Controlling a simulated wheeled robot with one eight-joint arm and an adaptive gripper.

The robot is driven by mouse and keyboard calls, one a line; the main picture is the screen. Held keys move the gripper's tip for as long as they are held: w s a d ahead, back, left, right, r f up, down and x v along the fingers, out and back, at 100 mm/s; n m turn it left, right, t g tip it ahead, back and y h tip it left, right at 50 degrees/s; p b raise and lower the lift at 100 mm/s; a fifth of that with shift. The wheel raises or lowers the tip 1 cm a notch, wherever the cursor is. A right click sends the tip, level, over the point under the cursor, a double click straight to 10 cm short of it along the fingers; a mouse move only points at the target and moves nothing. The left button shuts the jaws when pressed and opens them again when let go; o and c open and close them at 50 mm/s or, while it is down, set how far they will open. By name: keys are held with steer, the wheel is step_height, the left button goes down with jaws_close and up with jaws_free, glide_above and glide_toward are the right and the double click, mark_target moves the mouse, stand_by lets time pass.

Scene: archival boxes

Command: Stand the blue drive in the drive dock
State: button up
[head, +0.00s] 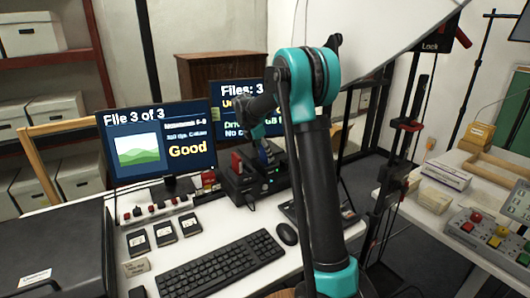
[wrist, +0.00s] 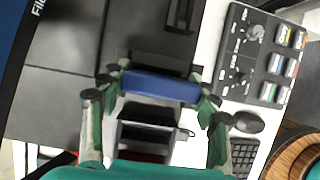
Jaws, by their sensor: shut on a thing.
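My gripper (wrist: 160,88) is shut on the blue drive (wrist: 160,86), with one green finger at each end of it. In the head view the blue drive (head: 263,156) shows as a small blue patch below my gripper (head: 264,143), at the right part of the black drive dock (head: 262,187). My arm and fingers hide much of it. A red drive (head: 237,162) stands upright at the dock's left part. I cannot tell whether the blue drive's lower edge is inside a slot or just above it.
Two monitors (head: 158,142) stand behind the dock. Three dark drives or cartridges (head: 164,233) lie at the front left. A keyboard (head: 220,268), a mouse (head: 286,234) and a control panel (wrist: 262,58) lie nearby. A power strip (head: 155,208) is left of the dock.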

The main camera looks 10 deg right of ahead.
steer(key=shift+f, duration=0.2)
steer(key=o, duration=1.4)
steer(key=shift+r, duration=0.1)
steer(key=v, duration=1.1)
steer(key=shift+a+r, duration=0.3)
steer(key=shift+r, duration=0.05)
steer(key=shift+s, duration=0.15)
